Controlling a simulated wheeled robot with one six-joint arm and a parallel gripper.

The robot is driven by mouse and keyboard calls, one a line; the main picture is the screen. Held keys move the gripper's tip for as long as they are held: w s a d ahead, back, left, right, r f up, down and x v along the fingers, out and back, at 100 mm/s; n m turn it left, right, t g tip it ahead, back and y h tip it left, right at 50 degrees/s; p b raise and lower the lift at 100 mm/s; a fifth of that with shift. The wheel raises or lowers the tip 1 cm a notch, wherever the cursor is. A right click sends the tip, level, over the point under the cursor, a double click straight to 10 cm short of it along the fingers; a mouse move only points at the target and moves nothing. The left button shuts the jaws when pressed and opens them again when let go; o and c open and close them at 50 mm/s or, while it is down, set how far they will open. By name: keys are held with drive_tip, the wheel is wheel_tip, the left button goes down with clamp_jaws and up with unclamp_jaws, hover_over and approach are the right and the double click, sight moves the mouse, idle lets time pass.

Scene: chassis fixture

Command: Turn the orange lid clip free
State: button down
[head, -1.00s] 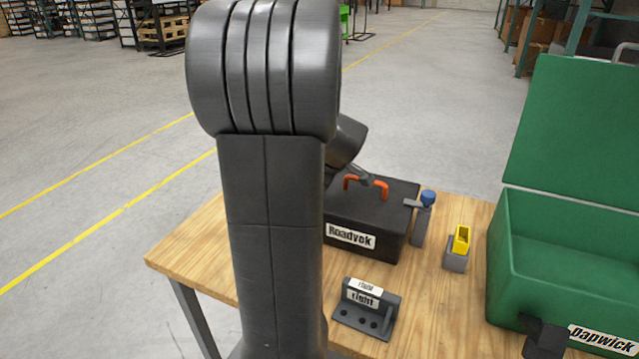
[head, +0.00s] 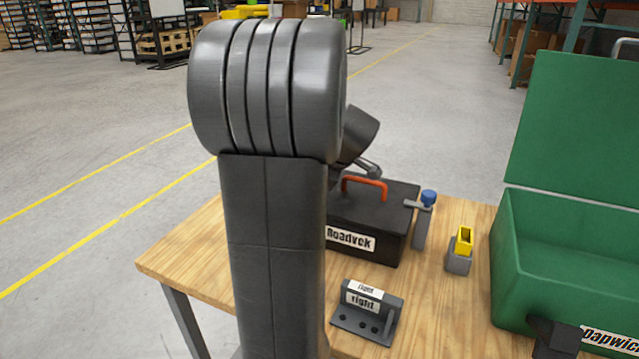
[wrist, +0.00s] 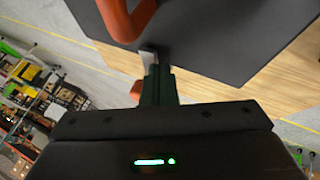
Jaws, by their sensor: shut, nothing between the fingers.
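The black box (head: 385,222) labelled Roadvek stands on the table with an orange handle (head: 365,184) on its lid. In the wrist view the handle (wrist: 125,20) crosses the top, above the dark lid (wrist: 210,35). A small orange piece (wrist: 136,90), which may be the lid clip, shows past the box edge beside my fingers; most of it is hidden. My gripper (wrist: 150,60) is shut and empty, its tips at the box edge near the handle. I cannot tell whether it touches the orange piece. In the head view my arm hides the box's left part.
A grey bracket with a blue knob (head: 428,197) stands at the box's right side. A yellow piece in a grey holder (head: 459,262), a sign reading right (head: 366,303) and an open green case (head: 545,255) share the wooden table (head: 200,250).

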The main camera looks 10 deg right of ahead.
drive_tip(key=shift+w+d+n+g+y+b, duration=0.25)
drive_tip(key=shift+n+y+b, duration=0.2)
drive_tip(key=shift+n+b, duration=0.3)
drive_tip(key=shift+w+d+n+g+y+b, duration=0.15)
drive_tip(key=shift+d+n+g+y+b, duration=0.25)
drive_tip(key=shift+n+b, duration=0.3)
drive_tip(key=shift+w+d+n+g+y+b, duration=0.25)
drive_tip(key=shift+w+n+y, duration=0.1)
drive_tip(key=shift+n, duration=0.4)
drive_tip(key=shift+w+d+n+g+y+b, duration=0.1)
drive_tip(key=shift+w+n+g+y, duration=0.15)
drive_tip(key=shift+n, duration=0.45)
drive_tip(key=shift+w+d, duration=0.2)
drive_tip(key=shift+w, duration=0.35)
idle(0.5)
drive_tip(key=shift+y, duration=0.25)
drive_tip(key=shift+w+d+n+g+y+p, duration=0.1)
drive_tip(key=shift+w+n+g+y+p, duration=0.15)
drive_tip(key=shift+n+g, duration=0.4)
drive_tip(key=shift+w+n+g+y+p, duration=0.1)
drive_tip(key=shift+w+n+g+y, duration=0.15)
drive_tip(key=shift+n, duration=0.7)
drive_tip(key=shift+w, duration=0.95)
idle(0.8)
